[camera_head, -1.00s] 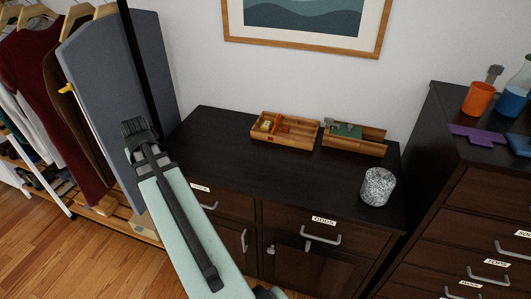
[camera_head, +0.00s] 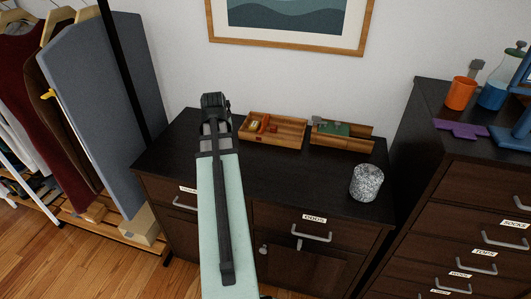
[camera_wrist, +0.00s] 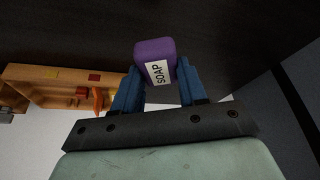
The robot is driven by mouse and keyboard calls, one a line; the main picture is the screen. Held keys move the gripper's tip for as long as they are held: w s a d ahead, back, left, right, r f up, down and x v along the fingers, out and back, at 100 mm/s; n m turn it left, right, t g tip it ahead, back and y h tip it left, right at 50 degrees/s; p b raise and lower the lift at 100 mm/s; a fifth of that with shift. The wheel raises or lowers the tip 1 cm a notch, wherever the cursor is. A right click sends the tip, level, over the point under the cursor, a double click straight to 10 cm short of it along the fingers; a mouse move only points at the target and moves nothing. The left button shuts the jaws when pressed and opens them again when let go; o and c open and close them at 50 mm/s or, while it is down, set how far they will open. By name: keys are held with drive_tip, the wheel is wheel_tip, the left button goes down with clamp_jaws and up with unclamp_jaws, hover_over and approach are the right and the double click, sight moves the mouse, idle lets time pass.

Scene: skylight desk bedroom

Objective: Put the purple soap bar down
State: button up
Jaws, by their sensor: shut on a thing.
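The purple soap bar (camera_wrist: 153,55) shows in the wrist view, with a white label reading SOAP. My gripper (camera_wrist: 157,82) is shut on it, with one blue finger on each side. Dark surface fills the view behind the bar; I cannot tell whether the bar touches it. In the head view my gripper (camera_head: 215,103) is over the left part of the dark cabinet top (camera_head: 285,172), left of the wooden trays. The soap bar is hidden there behind my arm.
A wooden tray (camera_head: 287,138) with small items and a second wooden tray (camera_head: 362,144) stand at the cabinet's back. A speckled grey cup (camera_head: 367,182) stands at the right. A taller drawer unit (camera_head: 462,180) rises beyond it. An ironing board (camera_head: 85,110) stands at the left.

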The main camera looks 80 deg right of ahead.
drive_tip(key=s+d+r+m+g, duration=0.15)
drive_tip(key=s+d, duration=0.25)
drive_tip(key=s, duration=0.6)
drive_tip(key=s+d+m, duration=0.3)
drive_tip(key=s+d, duration=0.1)
drive_tip(key=s, duration=0.6)
approach(279, 157)
drive_tip(key=shift+m+g, duration=0.25)
drive_tip(key=shift+m, duration=0.1)
drive_tip(key=shift+x, duration=2.9)
drive_tip(key=shift+w+f, duration=0.1)
drive_tip(key=shift+w, duration=0.05)
drive_tip(key=o, duration=1.1)
drive_tip(key=shift+c, duration=0.2)
drive_tip(key=v, duration=1.1)
drive_tip(key=shift+a+r, duration=0.2)
drive_tip(key=shift+o, duration=0.5)
drive_tip(key=shift+a+r, duration=0.15)
drive_tip(key=shift+r, duration=0.15)
